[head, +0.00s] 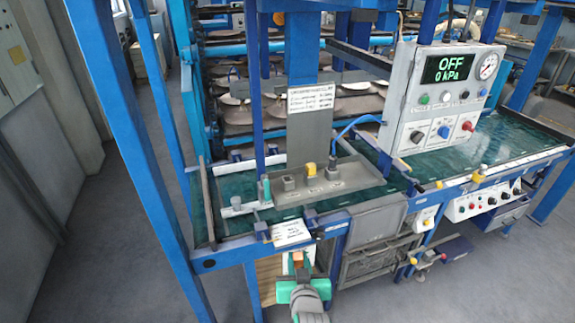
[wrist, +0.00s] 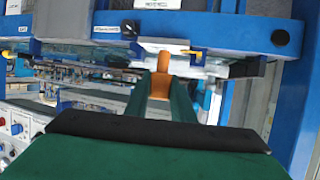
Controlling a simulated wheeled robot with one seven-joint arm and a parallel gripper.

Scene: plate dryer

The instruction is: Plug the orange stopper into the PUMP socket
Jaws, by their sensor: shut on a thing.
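My gripper (head: 298,262) is low in front of the table's front edge in the head view. In the wrist view its green fingers (wrist: 162,88) are shut on the orange stopper (wrist: 163,72), which points away from the camera. In the head view the stopper is small and hard to make out. A grey plate (head: 345,184) on the table carries a grey socket block (head: 289,184), a yellow-topped fitting (head: 311,169) and a fitting with a blue hose (head: 333,168). The labels are too small to read, so I cannot tell which is PUMP. The stopper is apart from them.
A control box (head: 440,98) with a display reading OFF, 0 kPa stands at the right. A blue post (head: 120,110) rises at the left. A white label card (head: 292,232) sits at the table's front edge. Open floor (head: 90,270) lies at the left.

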